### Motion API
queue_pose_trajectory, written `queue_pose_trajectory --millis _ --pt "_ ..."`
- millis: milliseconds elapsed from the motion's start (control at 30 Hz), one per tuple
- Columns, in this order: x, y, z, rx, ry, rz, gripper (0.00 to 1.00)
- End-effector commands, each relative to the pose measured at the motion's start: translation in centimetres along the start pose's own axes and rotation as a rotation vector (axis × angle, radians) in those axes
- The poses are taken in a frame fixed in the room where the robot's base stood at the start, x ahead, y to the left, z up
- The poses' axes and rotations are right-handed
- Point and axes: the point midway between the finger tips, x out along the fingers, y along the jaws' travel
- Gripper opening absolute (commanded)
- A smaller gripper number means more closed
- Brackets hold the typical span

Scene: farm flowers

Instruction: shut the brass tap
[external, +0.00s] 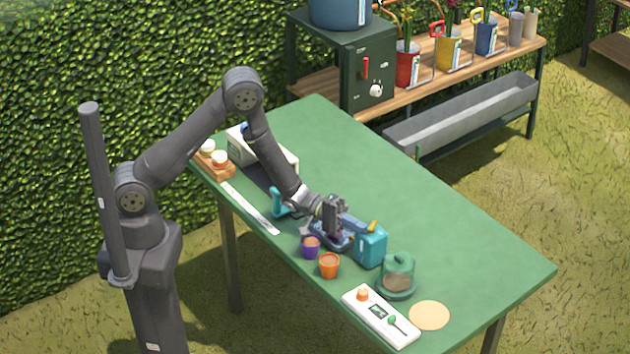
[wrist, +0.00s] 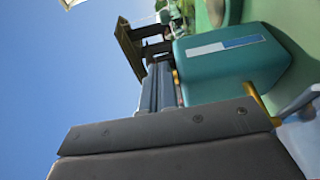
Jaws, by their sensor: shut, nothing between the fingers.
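I cannot make out the brass tap for certain. A small brass-yellow piece (external: 372,226) shows at the top of a teal can (external: 371,248) on the green table. In the wrist view, the teal can (wrist: 240,72) fills the upper right, with a brass-coloured part (wrist: 262,101) at its lower edge. My gripper (external: 334,236) is shut and empty, just left of the can, over a blue item mostly hidden by it. The wrist view shows my gripper (wrist: 152,48) beside the can; whether they touch is unclear.
A purple pot (external: 310,248) and an orange pot (external: 329,266) stand in front of my gripper. A dark green cabinet (external: 368,70) stands behind. The table's back right is clear.

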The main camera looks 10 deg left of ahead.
Motion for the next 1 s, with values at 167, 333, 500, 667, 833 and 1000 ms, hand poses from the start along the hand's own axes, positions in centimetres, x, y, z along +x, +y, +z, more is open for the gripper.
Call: queue_pose_trajectory --millis 167,333,500,667,833,1000 --pt "0.5 0.0 0.7 0.0 -0.003 0.0 0.0" --pt "1.0 0.0 1.1 0.0 -0.003 0.0 0.0" --pt "1.6 0.0 1.5 0.0 -0.003 -0.001 0.0" --pt "2.1 0.0 1.7 0.0 -0.003 -0.001 0.0" --pt "2.2 0.0 1.7 0.0 -0.002 0.0 0.0" --pt "2.2 0.0 1.7 0.0 -0.002 0.0 0.0"
